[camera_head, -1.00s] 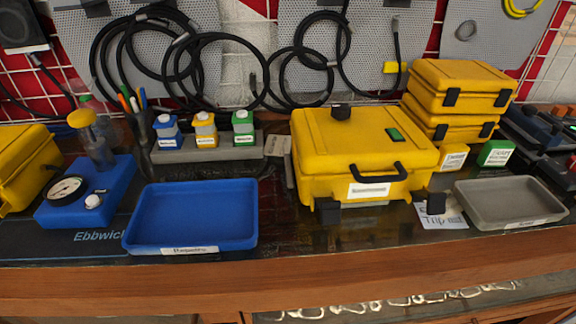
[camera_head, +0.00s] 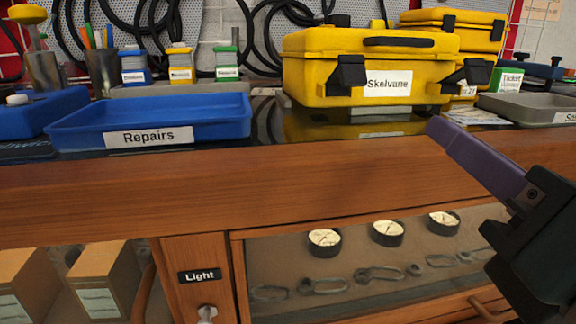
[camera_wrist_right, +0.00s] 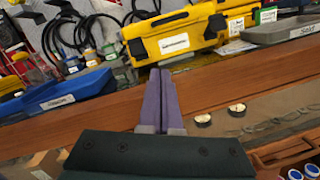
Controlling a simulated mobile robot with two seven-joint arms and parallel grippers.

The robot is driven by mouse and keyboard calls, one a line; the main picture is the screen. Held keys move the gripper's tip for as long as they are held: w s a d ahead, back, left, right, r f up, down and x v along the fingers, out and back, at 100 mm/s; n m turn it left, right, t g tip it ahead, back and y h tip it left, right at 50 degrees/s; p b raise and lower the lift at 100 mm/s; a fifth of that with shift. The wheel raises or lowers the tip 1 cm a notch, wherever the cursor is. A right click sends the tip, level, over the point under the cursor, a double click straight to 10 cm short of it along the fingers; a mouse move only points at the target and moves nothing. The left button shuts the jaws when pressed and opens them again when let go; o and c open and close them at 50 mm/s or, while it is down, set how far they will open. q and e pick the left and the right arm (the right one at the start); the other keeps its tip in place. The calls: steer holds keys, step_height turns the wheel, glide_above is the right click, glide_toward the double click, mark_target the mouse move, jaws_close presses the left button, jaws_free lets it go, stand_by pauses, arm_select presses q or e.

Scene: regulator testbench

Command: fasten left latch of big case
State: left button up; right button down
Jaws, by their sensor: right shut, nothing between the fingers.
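The big case (camera_head: 300,75) is yellow, with a white "Skelvane" label (camera_head: 388,84) on its front, and stands on the bench with its lid down. Its black left latch (camera_head: 346,75) is left of the label and seems to stick outward. The right latch (camera_head: 468,78) juts out too. My right gripper (camera_head: 436,128) is shut and empty, its purple fingers in front of the case near its lower right, apart from it. In the right wrist view the closed fingertips (camera_wrist_right: 159,72) point at the case (camera_wrist_right: 176,45), with the left latch (camera_wrist_right: 137,48) just beyond, to their left. My left gripper is out of view.
A blue "Repairs" tray (camera_head: 150,115) lies left of the case, a grey tray (camera_head: 530,108) right of it. Smaller yellow cases (camera_head: 480,25) are stacked behind. The wooden bench edge (camera_head: 250,175) runs below, with free room in front.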

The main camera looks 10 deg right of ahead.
mark_target(366, 147)
arm_select(q)
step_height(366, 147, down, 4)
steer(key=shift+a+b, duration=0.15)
steer(key=shift+b, duration=1)
arm_select(e)
steer(key=a+n, duration=0.1)
steer(key=n, duration=0.1)
steer(key=a+f+n+t+y, duration=0.1)
steer(key=a+n+y, duration=0.1)
steer(key=n, duration=0.1)
steer(key=shift+s+f+n, duration=0.1)
steer(key=shift+f+n, duration=0.2)
steer(key=shift+f, duration=0.05)
steer(key=w+p, duration=0.1)
steer(key=w, duration=0.2)
steer(key=w+r+p, duration=0.1)
steer(key=w, duration=0.2)
steer(key=w+r+p, duration=0.1)
steer(key=w, duration=0.2)
steer(key=shift+w+a, duration=0.1)
steer(key=shift+w, duration=0.3)
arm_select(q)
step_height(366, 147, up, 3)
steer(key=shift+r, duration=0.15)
arm_select(e)
steer(key=shift+r, duration=0.1)
